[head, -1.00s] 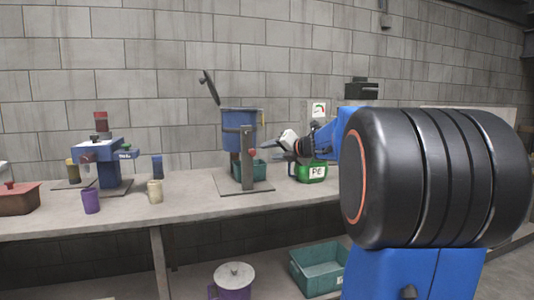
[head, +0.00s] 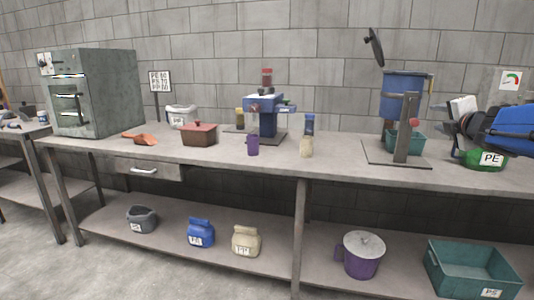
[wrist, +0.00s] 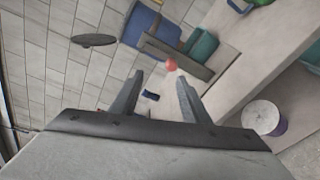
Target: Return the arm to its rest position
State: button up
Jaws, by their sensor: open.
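My gripper (head: 460,124) is at the right of the head view, above the bench and in front of the green PE container (head: 484,158). In the wrist view its two fingers (wrist: 160,98) stand apart with nothing held between them. The blue arm links run out of the right edge of the head view. The blue hopper (head: 407,97) on its stand is to the left of my gripper, with its lid raised. The hopper also shows in the wrist view (wrist: 150,28), apart from the fingers.
The bench (head: 340,155) carries a blue press (head: 268,122), a red-brown box (head: 199,135), a purple cup (head: 253,146) and a grey oven (head: 98,92). Under the hopper is a teal bin (head: 408,141). The lower shelf holds a purple pot (head: 362,256) and a teal crate (head: 470,272).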

jog(key=s+a+f+m+g+y, duration=0.1)
jog(key=s+a+f+m+g, duration=0.3)
jog(key=s+a+f+m, duration=0.2)
jog(key=s+a+f+m+g+y, duration=0.1)
jog(key=s+a+f+m+g, duration=0.3)
jog(key=s+f, duration=1.1)
jog(key=s+a+f+m+g+y, duration=0.1)
jog(key=s+a+f+m+g, duration=0.2)
jog(key=s+a+f+m, duration=0.7)
jog(key=s+a+f, duration=0.1)
jog(key=s+a, duration=0.2)
jog(key=a, duration=0.1)
jog(key=shift+s+g, duration=0.35)
jog(key=shift+g, duration=0.05)
